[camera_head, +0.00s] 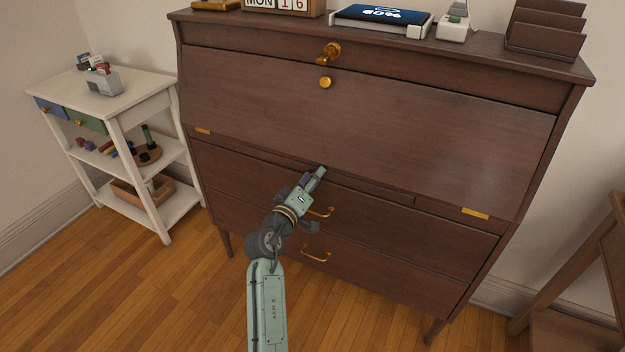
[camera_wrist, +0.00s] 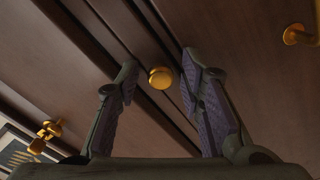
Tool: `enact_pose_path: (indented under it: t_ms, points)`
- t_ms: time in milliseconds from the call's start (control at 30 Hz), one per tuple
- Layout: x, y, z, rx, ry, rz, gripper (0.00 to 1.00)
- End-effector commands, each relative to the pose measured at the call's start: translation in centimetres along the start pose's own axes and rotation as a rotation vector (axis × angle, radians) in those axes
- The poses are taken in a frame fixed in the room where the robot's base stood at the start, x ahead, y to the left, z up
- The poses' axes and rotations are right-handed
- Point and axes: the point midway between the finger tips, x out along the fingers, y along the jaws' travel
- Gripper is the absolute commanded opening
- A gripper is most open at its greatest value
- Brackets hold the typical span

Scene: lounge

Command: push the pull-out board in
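The pull-out board (camera_head: 385,192) shows in the head view as a narrow dark wood strip under the desk's sloping lid. It looks nearly level with the desk front; I cannot tell exactly how far it stands out. In the wrist view a round brass knob (camera_wrist: 160,78) sits on a narrow wood strip, beyond and between my fingertips. My gripper (camera_head: 318,173) is at the board's front; it also shows in the wrist view (camera_wrist: 159,66), fingers apart with nothing held. In the head view the gripper hides the knob. I cannot tell whether the fingers touch the board.
The closed lid (camera_head: 370,115) with its brass knob is above, and drawers with brass handles (camera_head: 316,256) are below. A white shelf cart (camera_head: 120,100) stands left of the desk, and wooden furniture (camera_head: 580,290) stands at right. The floor (camera_head: 180,290) in front is clear.

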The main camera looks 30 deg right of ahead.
Motion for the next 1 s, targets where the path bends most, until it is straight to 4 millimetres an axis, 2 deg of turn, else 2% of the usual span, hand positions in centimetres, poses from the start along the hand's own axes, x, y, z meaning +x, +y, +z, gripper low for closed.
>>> enact_pose_path:
  t_ms: [300,433,800,1000]
  points:
    - [-0.1,-0.1,0.1,-0.002,-0.001,-0.001,0.39]
    - [-1.1,-0.1,0.0,-0.003,0.000,-0.001,0.39]
    - [-8.6,-0.1,0.1,-0.004,0.001,-0.003,0.39]
    - [-11.3,-0.1,0.0,-0.003,0.000,-0.002,0.39]
